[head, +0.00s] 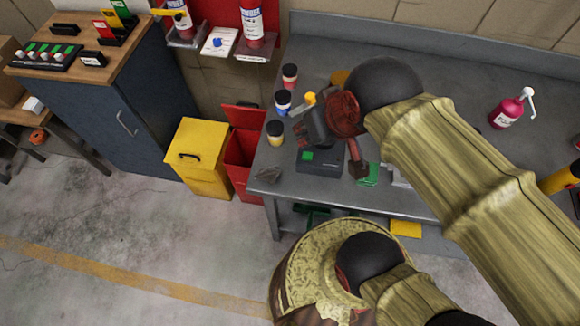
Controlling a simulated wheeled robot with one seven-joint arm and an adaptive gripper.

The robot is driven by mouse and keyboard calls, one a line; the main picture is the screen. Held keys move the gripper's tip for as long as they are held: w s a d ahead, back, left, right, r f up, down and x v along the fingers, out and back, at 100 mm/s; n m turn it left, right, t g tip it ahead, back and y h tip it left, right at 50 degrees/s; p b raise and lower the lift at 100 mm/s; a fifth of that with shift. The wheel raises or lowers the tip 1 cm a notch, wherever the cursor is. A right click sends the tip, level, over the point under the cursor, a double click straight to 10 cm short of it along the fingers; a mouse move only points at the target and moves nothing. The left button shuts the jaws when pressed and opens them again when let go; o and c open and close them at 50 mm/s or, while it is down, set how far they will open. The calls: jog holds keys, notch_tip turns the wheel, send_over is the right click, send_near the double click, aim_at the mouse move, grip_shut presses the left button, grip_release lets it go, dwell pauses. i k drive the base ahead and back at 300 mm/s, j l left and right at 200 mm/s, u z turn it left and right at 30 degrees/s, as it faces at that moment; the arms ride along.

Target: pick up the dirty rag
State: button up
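My arm reaches in from the right over the bench. My gripper (357,172) seems to be the dark reddish-brown end pointing down, to the right of the cloth and apart from it. Its fingers are too small and overlapped to tell whether they are open or shut. I see no cloth in it.
A dark box with a green square (318,166) stands between cloth and gripper. Dark-capped bottles (275,134) line the bench's left side. A pink spray bottle (508,110) stands at the right. Yellow (200,165) and red (240,165) bins stand left of the bench. Open floor lies in front.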

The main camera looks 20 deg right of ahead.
aim_at(269, 174)
jog(key=k+l+u, duration=0.25)
jog(key=k+u, duration=0.3)
jog(key=k, duration=0.2)
jog(key=l+u, duration=0.15)
